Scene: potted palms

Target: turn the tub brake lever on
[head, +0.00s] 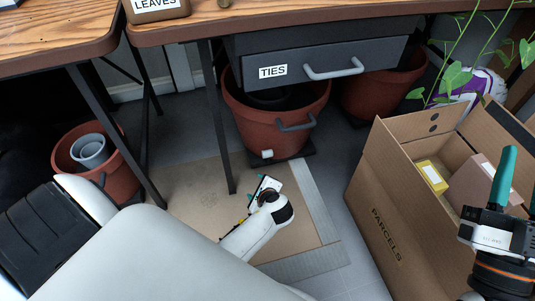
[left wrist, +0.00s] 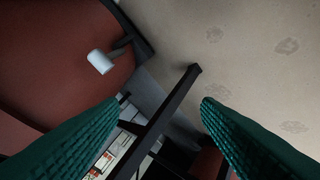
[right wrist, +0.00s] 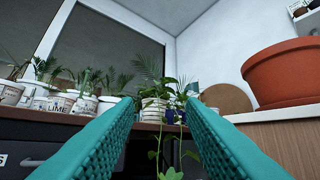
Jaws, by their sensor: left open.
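The terracotta tub (head: 262,126) stands on a dark base under the drawer, with a grey handle on its side. Its small white-tipped brake lever (head: 267,154) sticks out low at the front. In the left wrist view the lever's white tip (left wrist: 100,62) shows at upper left, before the tub's red wall (left wrist: 45,55). My left gripper (head: 268,186) is low in front of the tub, short of the lever; its fingers are mostly hidden in the head view. In the left wrist view its teal fingers (left wrist: 162,108) are apart, the lever beyond them. My right gripper (head: 518,182) is open at the far right.
A dark table leg (head: 219,135) stands just left of my left gripper and crosses its wrist view. The drawer labelled TIES (head: 320,70) overhangs the tub. The PARCELS box (head: 375,205) is at right. Flat cardboard (head: 195,205) lies on the floor. Another tub (head: 115,175) is at left.

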